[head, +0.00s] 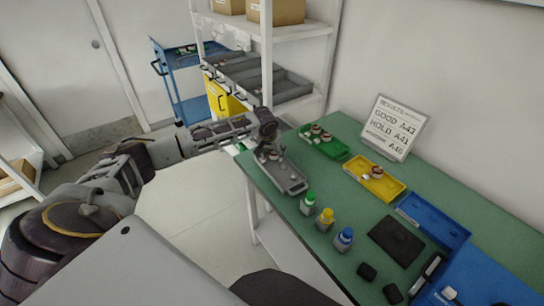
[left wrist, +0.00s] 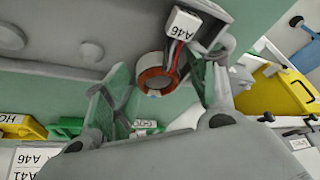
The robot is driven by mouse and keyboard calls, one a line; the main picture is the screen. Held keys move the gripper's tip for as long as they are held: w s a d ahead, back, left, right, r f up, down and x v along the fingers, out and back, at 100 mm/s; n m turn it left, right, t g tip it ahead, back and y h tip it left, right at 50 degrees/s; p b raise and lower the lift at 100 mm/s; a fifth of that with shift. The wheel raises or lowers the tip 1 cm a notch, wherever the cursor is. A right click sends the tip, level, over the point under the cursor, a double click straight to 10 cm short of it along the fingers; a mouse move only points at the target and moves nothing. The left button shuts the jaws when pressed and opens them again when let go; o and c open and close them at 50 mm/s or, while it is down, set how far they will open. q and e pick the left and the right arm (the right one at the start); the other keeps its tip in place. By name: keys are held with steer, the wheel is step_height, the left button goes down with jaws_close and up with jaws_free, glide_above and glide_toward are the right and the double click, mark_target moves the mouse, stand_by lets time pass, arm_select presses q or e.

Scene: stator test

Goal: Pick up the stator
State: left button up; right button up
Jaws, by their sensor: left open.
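The stator is a white and copper-coloured ring (left wrist: 152,72) with dark and red wires and a white tag marked A46 (left wrist: 184,24). It shows in the left wrist view at the grey tray (left wrist: 110,15). In the head view this grey tray (head: 293,184) lies at the near left end of the green table, with the stator small and partly hidden at its far end. My left gripper (head: 266,143) is over that end. Its open fingers (left wrist: 162,88) stand on either side of the ring in the left wrist view; I cannot tell if they touch it. My right gripper is not in view.
A green tray (head: 335,153) with parts, a yellow tray (head: 390,191) with one part and a blue tray (head: 455,229) stand on the table. Several colour-capped bottles (head: 325,222) stand near the front edge. A sign (head: 395,125) stands behind; a shelf post (head: 266,70) rises behind my gripper.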

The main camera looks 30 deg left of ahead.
arm_select(q)
steer(key=c, duration=1)
steer(key=shift+r, duration=0.1)
steer(key=shift+r, duration=4.95)
